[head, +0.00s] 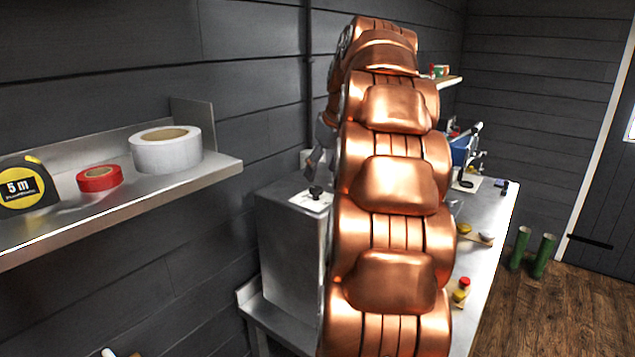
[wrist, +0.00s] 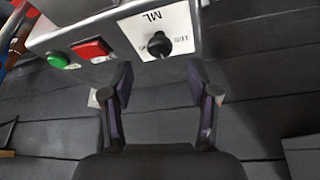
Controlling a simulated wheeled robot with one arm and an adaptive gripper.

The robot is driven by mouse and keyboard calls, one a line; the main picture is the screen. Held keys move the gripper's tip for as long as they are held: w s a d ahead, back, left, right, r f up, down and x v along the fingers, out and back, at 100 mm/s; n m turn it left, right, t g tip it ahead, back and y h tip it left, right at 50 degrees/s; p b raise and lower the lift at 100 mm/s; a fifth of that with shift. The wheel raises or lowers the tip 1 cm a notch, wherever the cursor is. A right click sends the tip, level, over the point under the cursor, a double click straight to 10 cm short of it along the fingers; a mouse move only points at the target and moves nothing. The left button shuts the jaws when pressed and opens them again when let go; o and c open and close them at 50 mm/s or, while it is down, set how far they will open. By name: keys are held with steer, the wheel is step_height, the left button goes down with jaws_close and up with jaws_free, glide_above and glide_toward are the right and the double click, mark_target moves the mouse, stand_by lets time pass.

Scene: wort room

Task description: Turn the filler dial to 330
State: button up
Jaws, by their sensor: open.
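The filler dial is a black knob (wrist: 159,45) on a white plate (wrist: 178,28) marked "ML", which appears upside down in the wrist view. Other print on the plate is too small to read. My gripper (wrist: 162,84) is open, its two dark fingers spread on either side of the dial's line and apart from the knob, with nothing between them. In the head view the dial (head: 316,191) sits on top of a steel box (head: 285,240). My copper arm hides part of that box and most of the gripper.
A green button (wrist: 57,60) and a red button (wrist: 92,49) are beside the dial plate. A steel shelf (head: 215,172) at left holds a tape measure (head: 25,187), red tape (head: 99,179) and white tape (head: 166,152). The steel bench (head: 490,225) carries several small items.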

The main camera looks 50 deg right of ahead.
mark_target(316, 189)
steer(key=shift+p+x, duration=0.9)
steer(key=shift+x, duration=1.65)
steer(key=shift+c, duration=0.2)
jaws_close()
steer(key=shift+f+m+b, duration=0.1)
steer(key=shift+m+b, duration=0.2)
steer(key=shift+b, duration=0.05)
steer(key=shift+m+h+b, duration=0.4)
steer(key=shift+m+b, duration=0.15)
steer(key=shift+m, duration=0.05)
steer(key=m+g+h+b, duration=0.1)
steer(key=m+b, duration=0.1)
steer(key=m, duration=0.2)
steer(key=shift+a+b, duration=0.15)
steer(key=shift+b, duration=0.25)
steer(key=m+g+b, duration=0.1)
steer(key=m, duration=0.2)
steer(key=m+g+h+b, duration=0.1)
steer(key=m, duration=0.2)
steer(key=shift+w+a+h, duration=0.1)
steer(key=shift+w+h, duration=0.05)
steer(key=shift+h, duration=0.15)
